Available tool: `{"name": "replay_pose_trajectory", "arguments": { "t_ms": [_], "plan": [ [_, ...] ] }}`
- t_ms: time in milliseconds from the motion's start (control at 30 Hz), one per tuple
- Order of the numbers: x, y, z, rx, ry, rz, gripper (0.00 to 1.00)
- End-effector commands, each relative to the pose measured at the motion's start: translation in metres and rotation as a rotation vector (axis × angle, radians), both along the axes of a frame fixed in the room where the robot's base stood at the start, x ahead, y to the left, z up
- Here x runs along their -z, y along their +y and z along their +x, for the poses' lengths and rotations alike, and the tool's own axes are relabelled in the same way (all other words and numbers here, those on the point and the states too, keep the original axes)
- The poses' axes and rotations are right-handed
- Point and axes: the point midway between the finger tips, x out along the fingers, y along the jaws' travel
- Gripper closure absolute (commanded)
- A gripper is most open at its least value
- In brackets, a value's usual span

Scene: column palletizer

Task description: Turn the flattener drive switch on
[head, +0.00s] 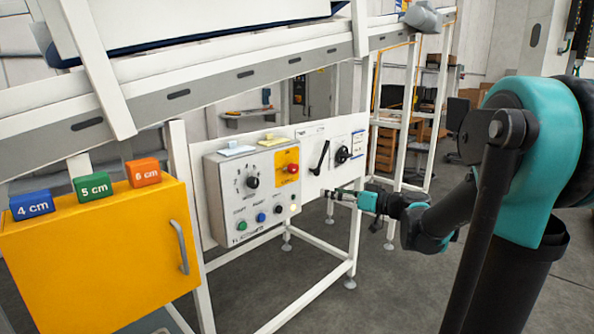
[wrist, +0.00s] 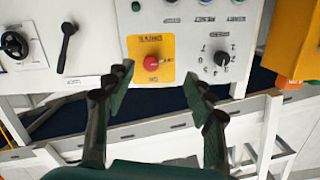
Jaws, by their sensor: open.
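A grey control box (head: 222,190) is fixed to a white panel on the machine frame. Its face has a black numbered knob (head: 253,182), a red mushroom button (head: 293,169) on a yellow plate, and green, blue and black buttons below. Right of the box are a black lever (head: 320,158) and a black rotary handle (head: 343,155). No label is legible enough to tell which is the flattener drive switch. My gripper (head: 335,195) is open and empty, in front of the panel. In the wrist view, upside down, its fingers (wrist: 158,82) straddle the red button (wrist: 151,63) in the picture, without visible contact.
A yellow cabinet (head: 100,255) stands left of the box, with blue, green and orange size blocks (head: 93,186) on top. A sloping conveyor rail (head: 220,82) runs above the panel. White frame legs (head: 320,295) stand below. Open floor lies to the right.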

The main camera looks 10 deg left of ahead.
Motion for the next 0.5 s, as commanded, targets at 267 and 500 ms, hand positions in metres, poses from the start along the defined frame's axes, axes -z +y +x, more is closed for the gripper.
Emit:
{"name": "replay_pose_trajectory", "arguments": {
  "t_ms": [267, 500],
  "plan": [
    [-0.031, -0.001, 0.027, 0.016, -0.106, 0.063, 0.46],
    [-0.030, 0.030, 0.049, 0.013, -0.105, 0.063, 0.46]
  ]
}}
